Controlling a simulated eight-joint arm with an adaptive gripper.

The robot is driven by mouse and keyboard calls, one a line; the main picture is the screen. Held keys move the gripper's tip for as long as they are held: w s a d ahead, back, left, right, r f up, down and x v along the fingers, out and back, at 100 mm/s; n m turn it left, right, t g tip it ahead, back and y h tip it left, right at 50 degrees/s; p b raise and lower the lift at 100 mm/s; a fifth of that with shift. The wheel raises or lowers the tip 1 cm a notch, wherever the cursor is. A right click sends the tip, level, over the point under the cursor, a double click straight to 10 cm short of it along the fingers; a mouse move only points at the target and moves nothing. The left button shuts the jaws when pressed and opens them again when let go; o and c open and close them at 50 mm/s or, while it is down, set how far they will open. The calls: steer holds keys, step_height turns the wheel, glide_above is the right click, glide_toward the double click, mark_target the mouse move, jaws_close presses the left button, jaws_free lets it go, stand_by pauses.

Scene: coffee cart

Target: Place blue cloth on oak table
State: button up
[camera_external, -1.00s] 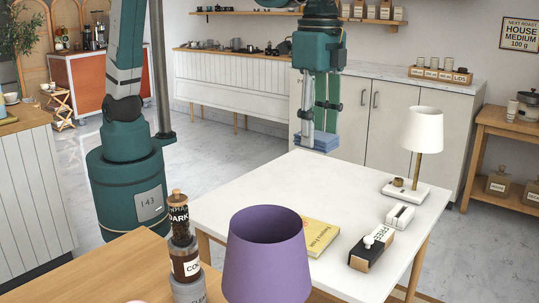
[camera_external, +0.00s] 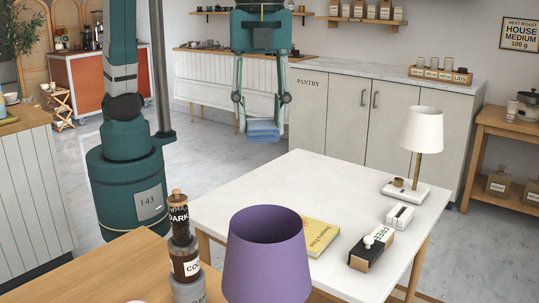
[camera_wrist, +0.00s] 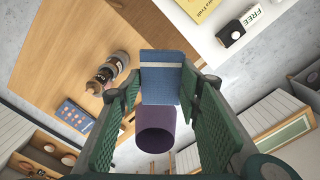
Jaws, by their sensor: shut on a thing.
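The folded blue cloth (camera_external: 263,131) hangs in the air between the fingertips of my gripper (camera_external: 262,120), beyond the far left corner of the white table. In the wrist view the cloth (camera_wrist: 161,84) has a pale stripe, and my gripper (camera_wrist: 160,92) is shut on its sides. The oak table (camera_external: 95,279) is at the lower left, partly cut off. In the wrist view its wooden top (camera_wrist: 62,35) fills the upper left. My gripper is high and well away from it.
A stack of jars (camera_external: 184,250) stands on the oak table. A purple tapered vessel (camera_external: 267,258) is close by. The white table (camera_external: 245,200) bears a yellow book (camera_external: 307,236), a lamp (camera_external: 421,130) and small boxes. The front left of the oak top looks mostly clear.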

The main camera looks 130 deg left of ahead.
steer(key=s+d+m, duration=1.2)
steer(key=d+m, duration=0.1)
steer(key=m, duration=0.1)
steer(key=m+p, duration=0.1)
steer(key=m, duration=1.4)
glide_above(120, 280)
step_height(120, 280, down, 27)
steer(key=shift+r, duration=0.2)
steer(key=shift+a, duration=0.1)
steer(key=shift+f+b, duration=0.55)
steer(key=shift+f, duration=2.6)
steer(key=shift+f+b, duration=0.5)
steer(key=shift+f, duration=1.35)
steer(key=shift+f, duration=0.15)
